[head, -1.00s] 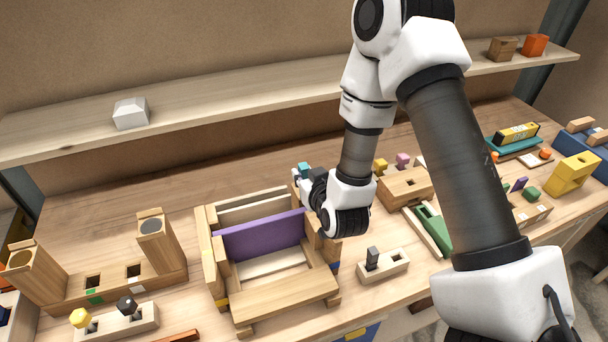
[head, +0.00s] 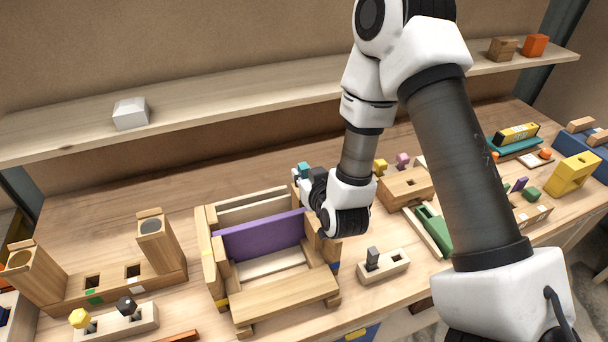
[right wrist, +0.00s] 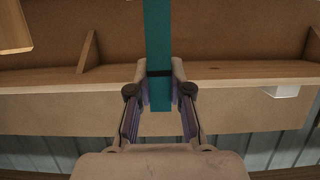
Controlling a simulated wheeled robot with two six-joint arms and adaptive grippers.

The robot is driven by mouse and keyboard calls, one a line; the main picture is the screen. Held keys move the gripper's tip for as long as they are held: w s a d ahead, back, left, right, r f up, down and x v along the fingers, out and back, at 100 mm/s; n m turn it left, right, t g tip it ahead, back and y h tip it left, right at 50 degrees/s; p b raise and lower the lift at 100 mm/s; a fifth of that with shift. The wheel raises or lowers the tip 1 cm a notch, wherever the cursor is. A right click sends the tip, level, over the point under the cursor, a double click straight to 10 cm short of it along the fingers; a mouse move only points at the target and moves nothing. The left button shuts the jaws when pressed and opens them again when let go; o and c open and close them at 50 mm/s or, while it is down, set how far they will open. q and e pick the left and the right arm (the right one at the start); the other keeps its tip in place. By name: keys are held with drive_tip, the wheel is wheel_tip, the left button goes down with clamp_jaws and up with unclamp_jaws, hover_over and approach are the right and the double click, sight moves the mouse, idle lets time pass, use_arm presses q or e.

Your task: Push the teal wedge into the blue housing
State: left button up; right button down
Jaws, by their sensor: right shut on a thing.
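The teal wedge (right wrist: 158,40) is a long straight strip running up the right wrist view between the fingers of my right gripper (right wrist: 159,88). In the head view only a small teal end (head: 304,168) shows above my right gripper (head: 303,179), which is shut on it at the back right of a wooden frame. The gripper and wrist hide the rest of the wedge and the frame's back right corner. A small blue patch (head: 335,267) shows low on the frame's right side; I cannot tell whether it marks the blue housing. My left gripper is not in view.
The wooden frame (head: 285,292) holds an upright purple board (head: 262,236). A pale block with a grey peg (head: 384,268) stands to its right. Wooden posts (head: 158,242) stand to its left. A shelf (head: 230,98) runs behind. Bare table lies left of the frame's back.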

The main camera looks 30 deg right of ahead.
sight(304, 167)
drive_tip(key=shift+f+b, duration=2)
drive_tip(key=shift+f, duration=0.35)
drive_tip(key=c, duration=1)
unclamp_jaws()
wheel_tip(304, 167, up, 10)
drive_tip(key=shift+s+r, duration=0.1)
